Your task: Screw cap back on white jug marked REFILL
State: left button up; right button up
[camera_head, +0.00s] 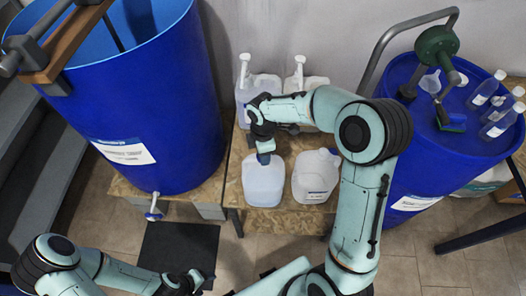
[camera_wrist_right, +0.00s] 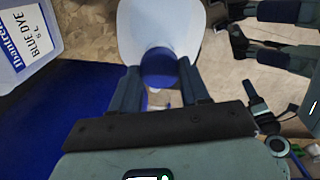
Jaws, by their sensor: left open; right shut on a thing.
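A white jug (camera_head: 264,184) stands at the front of the wooden bench, and it also shows in the right wrist view (camera_wrist_right: 160,25). No REFILL marking is readable on its visible faces. My right gripper (camera_head: 262,146) is over this jug, shut on a blue cap (camera_head: 263,158). In the right wrist view the cap (camera_wrist_right: 158,68) sits between the two fingers, in front of the jug. I cannot tell whether the cap touches the jug's neck, which is hidden. My left gripper (camera_head: 194,280) is open and empty, low at the front, away from the jugs.
A second white jug (camera_head: 316,178) stands close on the right. Behind are two jugs with white pumps (camera_head: 245,68). A jug labelled BLUE DYE (camera_wrist_right: 25,40) shows in the wrist view. Blue drums stand left (camera_head: 150,100) and right (camera_head: 430,155); the right one carries clear bottles (camera_head: 487,88).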

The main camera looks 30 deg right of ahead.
jog(key=m+b, duration=0.1)
jog(key=m, duration=0.3)
jog(key=shift+s+f, duration=0.1)
jog(key=shift+f, duration=0.05)
pick_arm(q)
jog(key=shift+s+f, duration=0.7)
jog(key=shift+f, duration=0.15)
pick_arm(e)
jog(key=shift+m, duration=0.7)
jog(key=m+b, duration=0.1)
jog(key=m, duration=0.2)
jog(key=shift+m, duration=0.3)
jog(key=o, duration=1.6)
pick_arm(q)
jog(key=shift+s+f, duration=0.35)
jog(key=shift+f, duration=0.1)
